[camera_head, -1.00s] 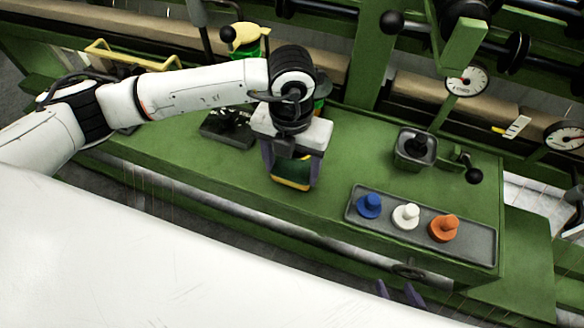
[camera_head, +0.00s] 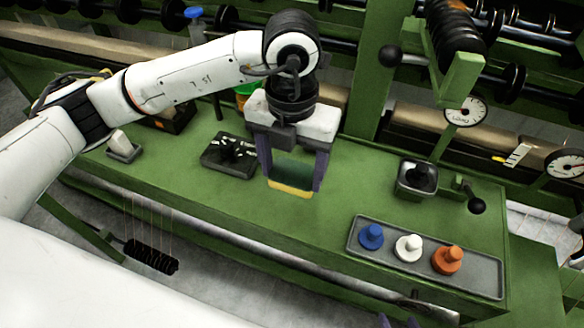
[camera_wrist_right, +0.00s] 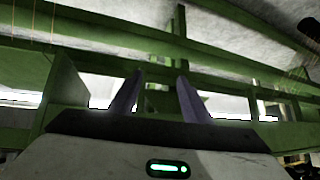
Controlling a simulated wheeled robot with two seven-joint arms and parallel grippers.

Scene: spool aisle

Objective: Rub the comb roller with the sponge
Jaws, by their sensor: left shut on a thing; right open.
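My left gripper (camera_head: 290,172) points down over the green bench and is shut on the sponge (camera_head: 291,178), a green block with a yellow lower layer. The sponge appears just above the bench top; I cannot tell whether it touches. The comb roller (camera_head: 152,256), dark and ridged, lies below the bench's front edge at lower left, under several thin orange threads. It is well apart from the sponge. My right gripper (camera_head: 398,322) barely shows at the bottom of the head view. In the right wrist view its two fingers (camera_wrist_right: 158,97) are apart and empty.
A grey tray (camera_head: 364,257) holds blue, white and orange pegs at the right. A black holder (camera_head: 232,155) and a white block (camera_head: 120,143) stand left of the gripper. A lever box (camera_head: 417,178) stands at right. Green frame bars fill the right wrist view.

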